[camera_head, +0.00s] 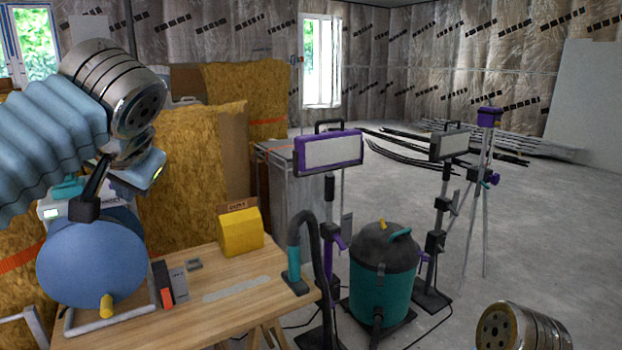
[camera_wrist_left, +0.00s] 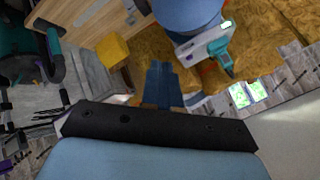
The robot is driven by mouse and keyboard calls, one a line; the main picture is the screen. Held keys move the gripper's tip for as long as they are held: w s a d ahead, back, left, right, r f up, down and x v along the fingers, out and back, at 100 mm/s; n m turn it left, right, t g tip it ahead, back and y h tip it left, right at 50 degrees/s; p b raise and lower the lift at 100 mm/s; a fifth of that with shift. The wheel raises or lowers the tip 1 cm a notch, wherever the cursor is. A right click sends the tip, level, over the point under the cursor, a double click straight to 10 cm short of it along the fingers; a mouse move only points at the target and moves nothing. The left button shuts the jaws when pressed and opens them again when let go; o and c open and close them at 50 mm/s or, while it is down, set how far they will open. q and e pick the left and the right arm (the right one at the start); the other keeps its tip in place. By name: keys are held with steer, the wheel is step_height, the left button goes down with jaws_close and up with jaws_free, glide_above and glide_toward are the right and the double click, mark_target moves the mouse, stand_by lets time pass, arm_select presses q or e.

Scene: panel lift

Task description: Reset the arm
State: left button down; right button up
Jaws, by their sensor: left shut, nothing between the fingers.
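My left gripper (camera_head: 86,207) is at the left of the head view, at the end of my raised arm with its blue ribbed sleeve. Its dark fingers point down and left, in front of a blue drum-shaped thing (camera_head: 92,262). In the left wrist view the fingers (camera_wrist_left: 162,85) are together, with nothing between them. The drum (camera_wrist_left: 188,12) and a white device with a green light (camera_wrist_left: 195,45) show beyond them. I cannot tell how far the fingers are from the drum. Of my right arm only a metal joint shows at the bottom right; its gripper is out of view.
A wooden workbench (camera_head: 232,322) holds a yellow box (camera_head: 240,233) and small tools. A teal vacuum (camera_head: 382,282), a purple-framed work lamp (camera_head: 328,150) and another lamp (camera_head: 448,145) stand to the right. Insulation bales (camera_head: 180,165) stand behind. The floor at right is mostly clear.

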arm_select(q)
steer(key=w+d+f+m+h, duration=0.1)
steer(key=w+d+f, duration=0.15)
steer(key=f, duration=0.35)
steer(key=w+d+f+m+g+h, duration=0.1)
steer(key=w+d+f, duration=0.1)
steer(key=w+f, duration=0.3)
steer(key=w+d+f+m+h, duration=0.1)
steer(key=w+d+f, duration=0.15)
steer(key=f, duration=0.45)
steer(key=d+f+m+g+h, duration=0.1)
steer(key=d+f+h, duration=0.15)
steer(key=f, duration=0.75)
steer(key=d+f+g+h, duration=0.15)
steer(key=d+f, duration=0.25)
steer(key=f, duration=0.5)
steer(key=s+d+f+n+g+h, duration=0.15)
steer(key=s+f, duration=0.35)
steer(key=f, duration=0.5)
steer(key=s+d+f+n+g+h, duration=0.15)
steer(key=s+f, duration=0.35)
steer(key=f, duration=0.5)
steer(key=s+f+n, duration=0.4)
steer(key=s+f, duration=0.7)
steer(key=s, duration=0.3)
steer(key=shift+s+a+f, duration=0.2)
steer(key=shift+s+a, duration=0.1)
steer(key=shift+a, duration=0.05)
